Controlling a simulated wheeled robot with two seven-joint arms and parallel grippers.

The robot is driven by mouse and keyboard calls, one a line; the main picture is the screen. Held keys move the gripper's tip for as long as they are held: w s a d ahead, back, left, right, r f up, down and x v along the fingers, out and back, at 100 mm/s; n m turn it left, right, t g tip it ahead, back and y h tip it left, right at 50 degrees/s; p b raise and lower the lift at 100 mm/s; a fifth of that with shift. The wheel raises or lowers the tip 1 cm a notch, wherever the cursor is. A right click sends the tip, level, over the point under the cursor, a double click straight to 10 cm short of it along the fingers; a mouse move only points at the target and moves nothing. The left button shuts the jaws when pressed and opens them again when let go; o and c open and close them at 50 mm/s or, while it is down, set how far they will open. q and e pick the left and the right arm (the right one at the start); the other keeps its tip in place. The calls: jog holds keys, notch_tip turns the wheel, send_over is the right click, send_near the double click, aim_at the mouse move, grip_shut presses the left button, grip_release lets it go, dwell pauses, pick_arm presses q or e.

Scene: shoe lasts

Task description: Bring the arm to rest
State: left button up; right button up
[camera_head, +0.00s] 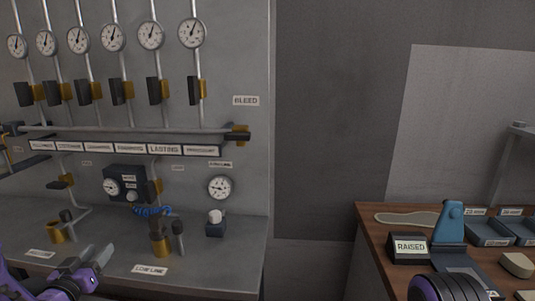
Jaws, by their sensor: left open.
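My left gripper (92,267) shows at the lower left, with purple arm parts behind it. It is open, with nothing seen between its fingers, and is in front of the grey panel's bench, near the "LOW LINE" label (150,270). A purple and black rounded part of my right arm shows at the bottom right, by the wooden table (368,225). My right gripper itself is not seen.
The grey panel (255,60) carries several gauges, pipes and valves above its bench. The wooden table holds a "RAISED" block (410,247), a blue stand (450,222), a sole shape (406,218) and trays (487,233). A gap separates bench and table.

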pick_arm(q)
jog(key=s+d+f+n+g+y, duration=0.1)
jog(key=s+d+f+n+g, duration=0.15)
jog(key=s+f, duration=0.45)
jog(key=s+d+f+n+g+y, duration=0.2)
jog(key=s+d+f+g, duration=0.2)
jog(key=f, duration=0.8)
jog(key=s+d+f+g, duration=0.2)
jog(key=s+f, duration=0.2)
jog(key=s, duration=0.4)
jog(key=s+d+f+g, duration=0.3)
jog(key=s+f, duration=0.2)
jog(key=s, duration=0.3)
jog(key=s+d+f+g, duration=0.2)
jog(key=s+f, duration=0.3)
jog(key=s, duration=0.3)
jog(key=shift+s+d+g+h, duration=0.25)
jog(key=shift+s+g+h, duration=0.1)
jog(key=shift+h, duration=0.05)
